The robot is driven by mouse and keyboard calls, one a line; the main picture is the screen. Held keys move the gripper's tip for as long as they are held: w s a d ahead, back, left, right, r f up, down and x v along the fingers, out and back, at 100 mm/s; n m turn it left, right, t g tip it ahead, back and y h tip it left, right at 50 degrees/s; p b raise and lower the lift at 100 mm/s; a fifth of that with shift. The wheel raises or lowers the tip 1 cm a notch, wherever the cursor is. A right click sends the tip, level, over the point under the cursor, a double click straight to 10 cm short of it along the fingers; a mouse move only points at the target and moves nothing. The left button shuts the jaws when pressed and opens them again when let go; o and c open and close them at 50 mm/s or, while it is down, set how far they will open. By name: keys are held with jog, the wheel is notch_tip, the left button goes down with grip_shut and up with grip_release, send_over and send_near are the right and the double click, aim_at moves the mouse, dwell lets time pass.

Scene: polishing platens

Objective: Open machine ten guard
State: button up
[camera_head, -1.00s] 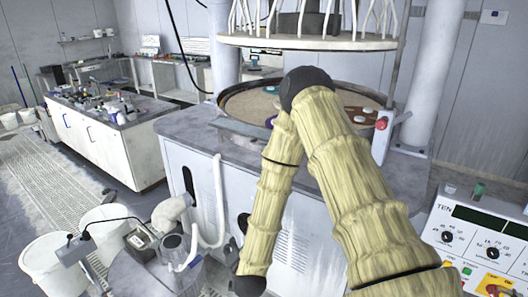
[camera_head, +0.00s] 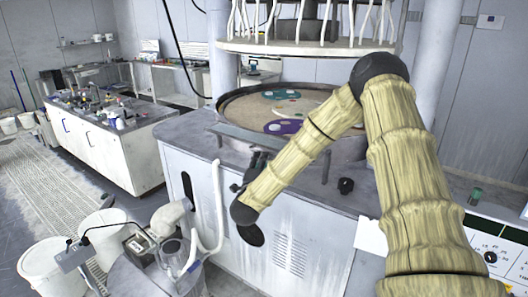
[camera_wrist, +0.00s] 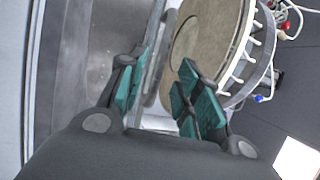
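Machine ten (camera_head: 290,235) is a grey cabinet with a round, brown-topped platen (camera_head: 245,105). A flat grey bar (camera_head: 232,132), apparently the guard, runs along the platen's front edge; my forearm covers its right part. My gripper (camera_head: 256,163) is small and dark just below the bar, partly hidden by my arm. In the wrist view, my gripper's two teal-padded fingers (camera_wrist: 165,95) are spread apart. The grey bar (camera_wrist: 153,65) runs between them, close to the left finger; I cannot tell whether they touch. The platen (camera_wrist: 205,40) lies beyond.
A round upper head (camera_head: 310,46) with white hoses hangs above the platen. A black knob (camera_head: 346,186) stands on the cabinet top. The control panel (camera_head: 490,240) is at right, partly behind my arm. White buckets (camera_head: 45,262) and a pump unit (camera_head: 165,255) stand at front left.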

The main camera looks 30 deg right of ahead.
jog(key=shift+p+x, duration=0.8)
jog(key=shift+x, duration=1.9)
grip_shut()
